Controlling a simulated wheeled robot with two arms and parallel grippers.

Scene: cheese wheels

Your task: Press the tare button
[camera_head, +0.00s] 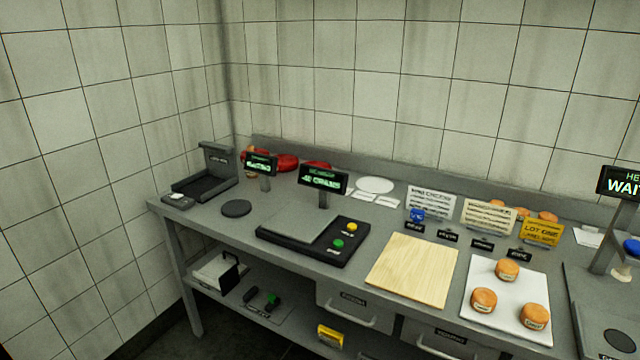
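A black scale (267,238) with a grey weighing plate (302,226) sits on the left half of the grey counter. Its plate is bare. On its right side are a yellow button (352,226) and a green button (338,243); I cannot read which one is the tare button. The scale's display (323,179) stands behind it on a post, lit with green text too small to read surely. Neither of my grippers shows in the head view.
A wooden board (412,269) lies right of the scale. A white tray (507,297) holds orange cheese wheels (484,300). A black disc (236,208) and a second small display (261,164) stand left. Signs (431,202) line the back. Another station (606,300) is at right.

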